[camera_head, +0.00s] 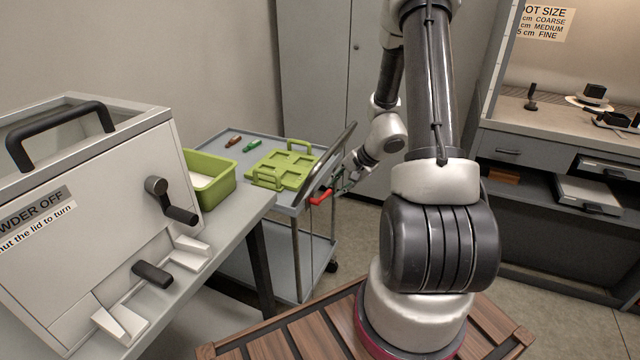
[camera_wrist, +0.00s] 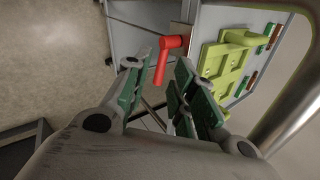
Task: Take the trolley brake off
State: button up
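The trolley (camera_head: 222,147) stands behind the bench, with a pale top and a curved metal handle (camera_head: 330,165) at its right end. Its red brake lever (camera_head: 321,197) sticks out at that end, below the top. In the wrist view the red lever (camera_wrist: 170,46) is bent, with its arm between my fingers or just beyond them. My gripper (camera_head: 343,180) is close to the lever in the head view, partly hidden by the handle. In the wrist view my gripper (camera_wrist: 162,66) is open, with a gap between its green-padded fingers. I cannot tell whether either finger touches the lever.
The trolley carries a green tray (camera_head: 283,170) and small red and green pieces. The handle's curved bar (camera_wrist: 298,105) passes close on the right in the wrist view. A green bin (camera_head: 222,187) and a white lidded box (camera_head: 110,200) stand on the bench. Open floor (camera_head: 357,240) lies right of the trolley.

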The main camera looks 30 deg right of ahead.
aim_at(325, 195)
jog(key=shift+n+h, duration=0.4)
jog(key=x, duration=0.2)
jog(key=w+x, duration=0.1)
jog(key=x, duration=0.2)
jog(key=d+x, duration=0.1)
jog(key=x, duration=0.2)
jog(key=shift+w+r, duration=0.2)
jog(key=shift+w, duration=0.1)
grip_shut()
